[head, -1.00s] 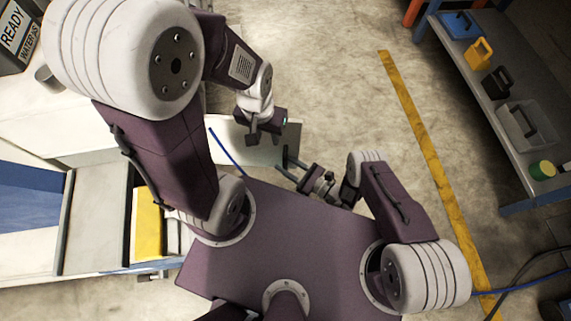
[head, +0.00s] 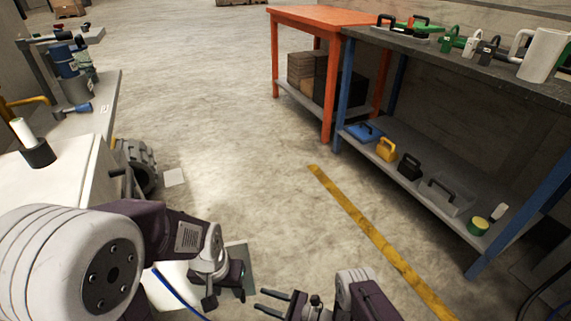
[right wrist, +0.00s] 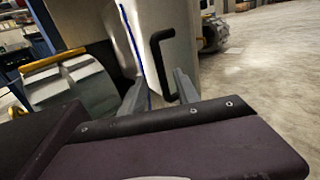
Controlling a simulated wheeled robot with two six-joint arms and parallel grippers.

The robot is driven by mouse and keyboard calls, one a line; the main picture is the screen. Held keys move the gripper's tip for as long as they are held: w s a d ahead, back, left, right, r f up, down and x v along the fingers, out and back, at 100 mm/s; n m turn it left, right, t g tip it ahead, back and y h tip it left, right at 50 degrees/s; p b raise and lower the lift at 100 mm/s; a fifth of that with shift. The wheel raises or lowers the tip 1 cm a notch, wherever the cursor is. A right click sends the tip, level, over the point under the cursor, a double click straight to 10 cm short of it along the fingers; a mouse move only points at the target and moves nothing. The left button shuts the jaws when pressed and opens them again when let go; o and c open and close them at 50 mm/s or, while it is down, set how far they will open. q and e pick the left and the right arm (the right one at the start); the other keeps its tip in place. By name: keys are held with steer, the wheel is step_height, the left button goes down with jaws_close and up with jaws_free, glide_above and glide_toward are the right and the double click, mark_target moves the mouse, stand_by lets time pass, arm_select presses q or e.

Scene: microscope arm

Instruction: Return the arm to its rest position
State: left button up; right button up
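My right gripper (head: 263,300) is at the bottom centre of the head view, with its two fingers apart and nothing between them. In the right wrist view its fingers (right wrist: 160,88) are also spread, and a black bar handle on a white panel shows behind the gap; I cannot tell how far away it is. My left gripper (head: 224,296) hangs low over the floor side of the white cabinet, its fingers apart with nothing seen between them. No microscope arm can be clearly made out; a stack of blue and dark equipment (head: 70,75) stands on the far left bench.
The white cabinet (head: 75,185) is close on the left, with a white-and-black cylinder (head: 35,145) on top. An orange table (head: 325,17) and a blue-legged shelf bench (head: 460,65) with several cases stand at right.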

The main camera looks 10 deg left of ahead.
steer(key=w+r+n+p, duration=0.2)
steer(key=w+r, duration=0.6)
steer(key=r, duration=0.2)
step_height(320, 180, up, 20)
steer(key=w+n+g+p, duration=0.2)
steer(key=n+g, duration=0.1)
steer(key=n, duration=0.3)
steer(key=s+d+r+n+g+h+p, duration=0.1)
steer(key=s+d+r+n+g+h, duration=0.1)
steer(key=s+d+r+n+h, duration=0.25)
steer(key=s+d+r+n+g+h+p, duration=0.1)
steer(key=s+d+r+n+h, duration=0.15)
steer(key=s+d, duration=0.4)
steer(key=s+d+f+n+t+h, duration=0.1)
steer(key=s+d+f+n+h, duration=0.3)
steer(key=d, duration=0.4)
steer(key=s+d+f+n+t+h, duration=0.1)
steer(key=s+d+f+h, duration=0.4)
steer(key=d, duration=0.4)
step_height(320, 180, up, 39)
steer(key=w+t+h+p, duration=0.1)
steer(key=w+p, duration=0.1)
steer(key=p, duration=3.6)
steer(key=shift+w+d+r, duration=0.15)
steer(key=shift+d+r, duration=0.05)
steer(key=shift+d, duration=0.05)
